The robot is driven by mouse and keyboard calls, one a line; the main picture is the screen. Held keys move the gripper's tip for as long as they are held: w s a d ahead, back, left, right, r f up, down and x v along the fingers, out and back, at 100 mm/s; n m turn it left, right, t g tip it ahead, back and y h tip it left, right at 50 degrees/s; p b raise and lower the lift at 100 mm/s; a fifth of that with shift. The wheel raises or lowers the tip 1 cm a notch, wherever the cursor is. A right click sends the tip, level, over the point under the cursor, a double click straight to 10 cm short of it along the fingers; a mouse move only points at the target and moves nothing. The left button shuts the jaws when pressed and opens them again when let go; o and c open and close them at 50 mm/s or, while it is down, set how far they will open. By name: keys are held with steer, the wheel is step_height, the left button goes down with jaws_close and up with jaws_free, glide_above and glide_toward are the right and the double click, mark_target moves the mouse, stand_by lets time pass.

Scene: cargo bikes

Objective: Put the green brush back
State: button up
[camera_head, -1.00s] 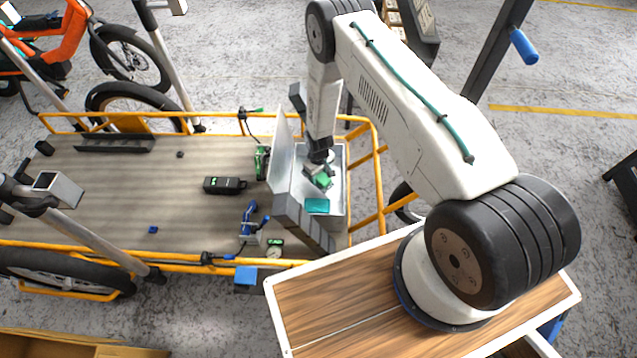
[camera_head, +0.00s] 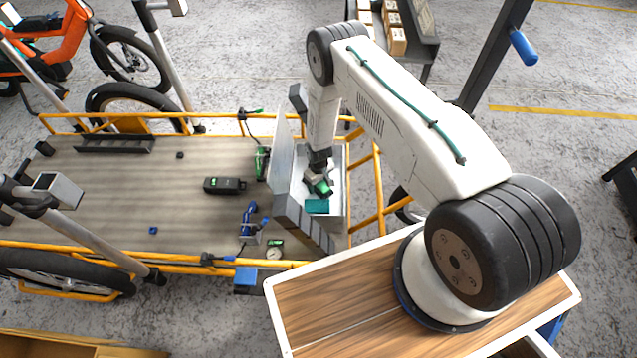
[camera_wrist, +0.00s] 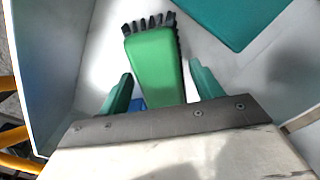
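The green brush (camera_wrist: 155,68), with dark bristles along its far end, is in the wrist view inside a pale-walled bin (camera_wrist: 52,55). My gripper (camera_wrist: 162,72) is open, with its green fingers on either side of the brush and a visible gap to each side. The near part of the brush is hidden behind the gripper's body. In the head view my gripper (camera_head: 319,175) reaches down into the grey bin (camera_head: 337,222) on the cargo bike, where green shows at its tip. Brush and fingers are hard to tell apart there.
A teal block (camera_head: 317,206) lies in the bin next to my gripper. The bin's raised lid (camera_head: 282,150) stands at its left. On the bike's deck (camera_head: 110,195) are a black case (camera_head: 224,185), a blue tool (camera_head: 249,215) and a green tool (camera_head: 262,162).

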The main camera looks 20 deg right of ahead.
step_height(320, 180, up, 35)
steer(key=w+m, duration=0.1)
steer(key=w, duration=0.2)
steer(key=s+d+r+m, duration=0.1)
steer(key=s+r, duration=0.2)
steer(key=r, duration=0.6)
steer(key=s+d+r, duration=0.1)
steer(key=s+r, duration=0.2)
steer(key=r, duration=0.6)
steer(key=s+r+m+t, duration=0.1)
steer(key=s+r, duration=1.6)
steer(key=s, duration=0.6)
steer(key=s+d+r+m, duration=0.1)
steer(key=s+r, duration=0.1)
steer(key=s, duration=0.6)
steer(key=shift+s+r+m, duration=0.3)
steer(key=shift+s, duration=0.1)
